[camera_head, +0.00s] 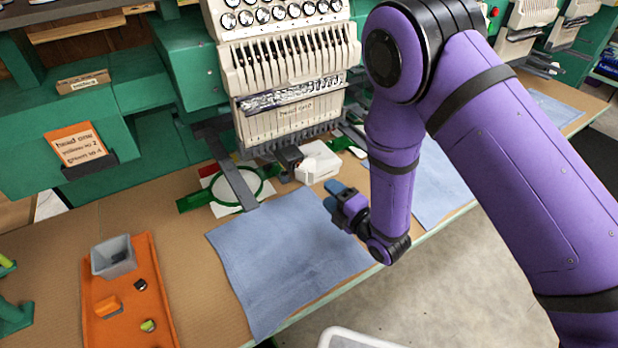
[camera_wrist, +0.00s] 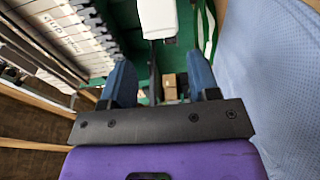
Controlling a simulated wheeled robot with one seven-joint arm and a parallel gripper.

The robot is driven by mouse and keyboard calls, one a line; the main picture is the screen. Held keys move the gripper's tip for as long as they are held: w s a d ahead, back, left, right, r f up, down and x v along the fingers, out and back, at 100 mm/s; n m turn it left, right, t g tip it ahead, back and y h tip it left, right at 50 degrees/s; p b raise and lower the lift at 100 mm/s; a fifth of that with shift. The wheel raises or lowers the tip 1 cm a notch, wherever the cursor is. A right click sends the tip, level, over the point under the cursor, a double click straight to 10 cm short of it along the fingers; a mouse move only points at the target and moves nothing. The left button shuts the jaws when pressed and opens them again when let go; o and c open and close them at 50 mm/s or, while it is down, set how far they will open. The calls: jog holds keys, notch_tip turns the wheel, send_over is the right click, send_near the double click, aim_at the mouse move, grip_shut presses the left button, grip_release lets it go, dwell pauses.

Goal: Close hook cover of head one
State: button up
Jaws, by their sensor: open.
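Head one (camera_head: 290,115) is a cream embroidery head with a row of needles, labelled "head one". Below its needles, a white box-like part (camera_head: 318,165), which looks like the hook cover, sits by a dark block (camera_head: 290,157) at the machine arm's end. A white part, likely the same one, shows at the top of the wrist view (camera_wrist: 158,18). Whether it is swung open is hard to tell. My gripper (camera_head: 333,195) has blue fingers, apart and empty, to the right and in front of the white part, above the blue cloth. Its fingers also show in the wrist view (camera_wrist: 161,80).
A green hoop (camera_head: 238,188) lies left of the white part. A blue cloth (camera_head: 285,260) covers the table front. An orange tray (camera_head: 130,270) holds a grey bin (camera_head: 114,257) and small pieces. A card (camera_head: 76,146) stands at left. Needles hang low above the cover.

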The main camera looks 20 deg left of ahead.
aim_at(312, 178)
jog(key=x, duration=0.8)
